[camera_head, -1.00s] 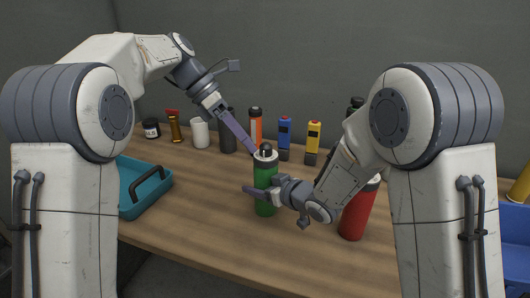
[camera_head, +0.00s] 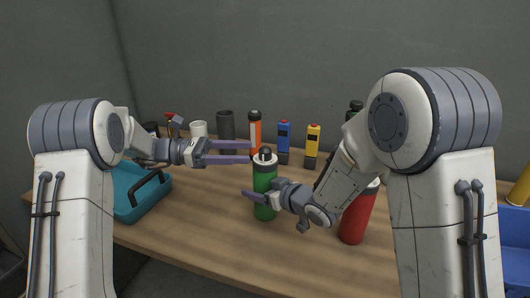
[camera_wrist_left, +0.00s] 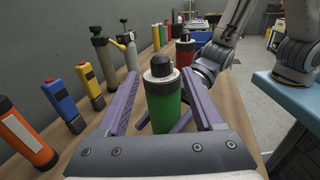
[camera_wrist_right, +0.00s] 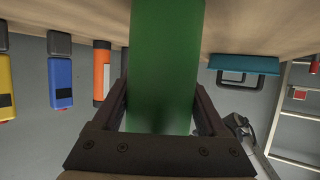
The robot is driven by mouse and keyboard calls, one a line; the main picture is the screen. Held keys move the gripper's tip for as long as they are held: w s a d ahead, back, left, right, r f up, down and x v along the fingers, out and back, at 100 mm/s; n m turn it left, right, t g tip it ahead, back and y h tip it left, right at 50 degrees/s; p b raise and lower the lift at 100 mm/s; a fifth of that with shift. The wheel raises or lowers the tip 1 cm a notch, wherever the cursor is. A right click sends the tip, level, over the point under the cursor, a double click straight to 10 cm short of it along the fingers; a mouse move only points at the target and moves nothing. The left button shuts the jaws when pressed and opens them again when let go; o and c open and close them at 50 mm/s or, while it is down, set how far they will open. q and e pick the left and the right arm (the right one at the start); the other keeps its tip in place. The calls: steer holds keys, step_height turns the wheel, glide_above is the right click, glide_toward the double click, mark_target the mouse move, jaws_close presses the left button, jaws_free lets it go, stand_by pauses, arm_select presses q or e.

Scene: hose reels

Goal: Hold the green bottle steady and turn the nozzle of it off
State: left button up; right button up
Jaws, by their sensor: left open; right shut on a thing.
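The green bottle (camera_head: 264,185) stands upright on the table in the head view, with a white collar and a black nozzle (camera_head: 265,153) on top. My right gripper (camera_head: 256,199) is shut on the bottle's body from the right; the green body also fills the middle of the right wrist view (camera_wrist_right: 165,65). My left gripper (camera_head: 250,153) is open, level, and just left of the bottle's top. In the left wrist view the bottle (camera_wrist_left: 163,103) and its nozzle (camera_wrist_left: 161,66) show between and beyond the open fingers (camera_wrist_left: 165,108). I cannot tell the nozzle's setting.
A red bottle (camera_head: 355,215) stands right of the green one. An orange bottle (camera_head: 255,135), blue tool (camera_head: 284,141) and yellow tool (camera_head: 313,145) stand behind. A teal tray (camera_head: 128,205) lies at left. The table front is clear.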

mark_target(265, 152)
arm_select(q)
steer(key=d, duration=0.6)
steer(key=shift+s+d, duration=0.1)
steer(key=shift+d, duration=0.05)
steer(key=shift+c, duration=0.3)
jaws_close()
steer(key=shift+g, duration=0.3)
steer(key=shift+m+g, duration=0.9)
steer(key=shift+g, duration=0.2)
steer(key=shift+m+g+y, duration=0.8)
steer(key=shift+m+g, duration=0.5)
steer(key=shift+g, duration=0.8)
